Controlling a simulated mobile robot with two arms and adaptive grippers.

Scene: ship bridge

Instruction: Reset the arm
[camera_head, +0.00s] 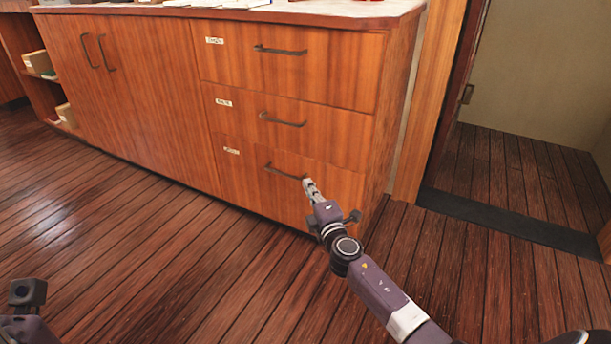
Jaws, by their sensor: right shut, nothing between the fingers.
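My right arm reaches up from the bottom right. My right gripper (309,184) is shut and empty, with its tips close to the right end of the handle (283,172) of the bottom drawer (245,183). I cannot tell whether the tips touch the handle. The bottom drawer looks closed, flush with the cabinet front. A part of my left arm (27,307) shows in the bottom left corner; my left gripper is not in view.
The wooden cabinet also has a middle drawer (240,117), a top drawer (340,72) and double doors (110,85), all closed. An open shelf (45,95) holds small boxes. A doorway with a dark threshold (500,220) is at right. The plank floor (150,235) in front is clear.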

